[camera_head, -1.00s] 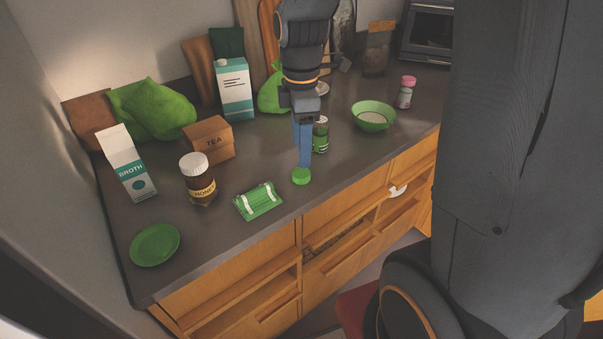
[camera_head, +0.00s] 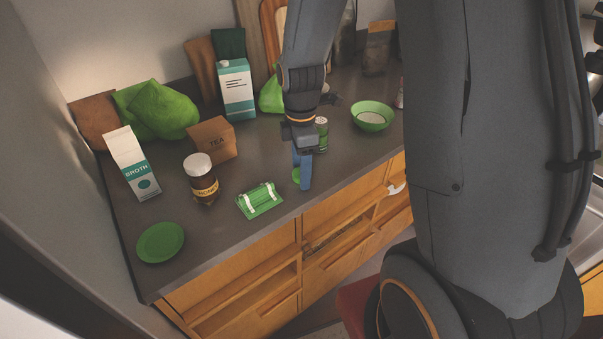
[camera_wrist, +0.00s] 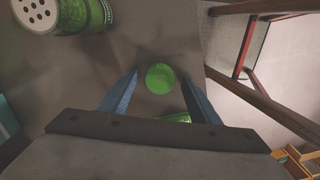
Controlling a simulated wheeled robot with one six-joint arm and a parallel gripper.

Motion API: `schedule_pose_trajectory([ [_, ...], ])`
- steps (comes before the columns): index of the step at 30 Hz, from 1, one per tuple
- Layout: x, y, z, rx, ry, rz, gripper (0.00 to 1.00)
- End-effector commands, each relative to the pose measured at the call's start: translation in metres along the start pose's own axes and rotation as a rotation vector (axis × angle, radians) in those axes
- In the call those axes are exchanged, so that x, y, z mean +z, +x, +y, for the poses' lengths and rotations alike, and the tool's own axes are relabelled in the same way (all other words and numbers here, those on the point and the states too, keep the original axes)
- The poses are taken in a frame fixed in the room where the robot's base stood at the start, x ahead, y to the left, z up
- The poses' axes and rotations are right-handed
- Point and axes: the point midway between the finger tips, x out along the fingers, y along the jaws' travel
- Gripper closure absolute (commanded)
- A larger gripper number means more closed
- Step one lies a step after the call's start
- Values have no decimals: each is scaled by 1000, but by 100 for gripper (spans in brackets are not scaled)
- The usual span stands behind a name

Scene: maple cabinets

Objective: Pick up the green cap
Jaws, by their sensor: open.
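The green cap (camera_head: 296,175) lies on the dark countertop near its front edge, partly hidden behind my gripper in the head view. In the wrist view the round green cap (camera_wrist: 160,78) sits just beyond and between the two blue fingertips, with space on both sides. My gripper (camera_head: 302,185) points down at the counter, open and empty; its fingers are spread apart in the wrist view (camera_wrist: 162,82).
A green shaker jar (camera_head: 321,135) with a holed lid stands behind the gripper. A green striped packet (camera_head: 260,200) and a honey jar (camera_head: 201,178) are to the left. A green bowl (camera_head: 372,116) is at right. The counter drops off in front to drawers (camera_head: 330,232).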

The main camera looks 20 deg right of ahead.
Motion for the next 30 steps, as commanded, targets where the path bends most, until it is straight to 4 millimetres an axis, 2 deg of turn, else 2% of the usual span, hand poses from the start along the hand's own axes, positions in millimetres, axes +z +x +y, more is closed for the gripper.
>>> schedule_pose_trajectory([
  [6,0,0,0,0,0,0,45],
  [12,0,0,0,0,0,0,79],
  [14,0,0,0,0,0,0,86],
  [23,0,-1,0,1,0,0,87],
  [30,0,-18,2,4,0,0,87],
])
